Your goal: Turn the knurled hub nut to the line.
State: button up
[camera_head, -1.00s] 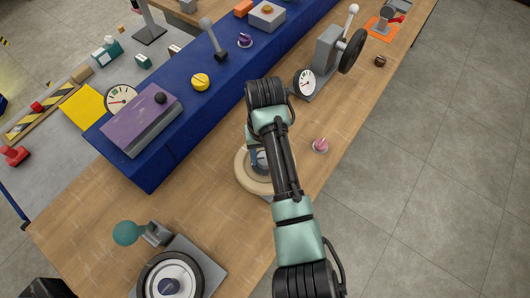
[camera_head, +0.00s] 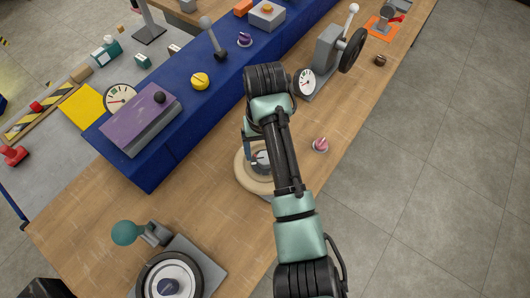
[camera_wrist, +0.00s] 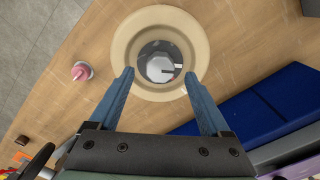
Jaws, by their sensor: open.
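The hub nut (camera_wrist: 159,68) shows in the wrist view as a pale grey, many-sided piece on a dark round hub, inside a wide tan ring (camera_wrist: 202,40). A dark line and a small red mark show at its right side. My gripper (camera_wrist: 158,75) is open; its two blue fingers stand left and right of the nut in the picture, apart from it. I cannot tell how high the tips are above it. In the head view the tan ring (camera_head: 243,178) lies on the wooden bench, and my arm hides much of the hub.
A pink knob (camera_head: 320,145) stands on the bench right of the ring. A grey machine with a dark handwheel (camera_head: 352,51) is farther back. A blue raised shelf (camera_head: 150,172) runs along the left. A grey plate with a round dial (camera_head: 205,266) is at the front.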

notch_tip(320, 180, up, 10)
jog(key=p, duration=0.5)
jog(key=shift+w, duration=0.1)
jog(key=w+a+r+t+y+b, duration=0.1)
jog(key=w+a+r+t, duration=0.2)
jog(key=w+r+t, duration=0.3)
jog(key=w+a+r+t+y+b, duration=0.1)
jog(key=w+a+r+t, duration=0.25)
jog(key=r, duration=0.45)
notch_tip(320, 180, up, 13)
jog(key=w+t, duration=0.2)
jog(key=t, duration=0.3)
jog(key=s+d+r+m+t+h+b, duration=0.1)
jog(key=s+d+r+t, duration=0.2)
jog(key=s+r+t, duration=0.3)
jog(key=s+d+r+t+h+b, duration=0.1)
jog(key=s+d+r+t, duration=0.2)
jog(key=s+r+t, duration=0.4)
jog(key=s+r, duration=0.6)
jog(key=r, duration=0.6)
jog(key=shift+d+m+b, duration=0.3)
jog(key=shift+m+b, duration=0.1)
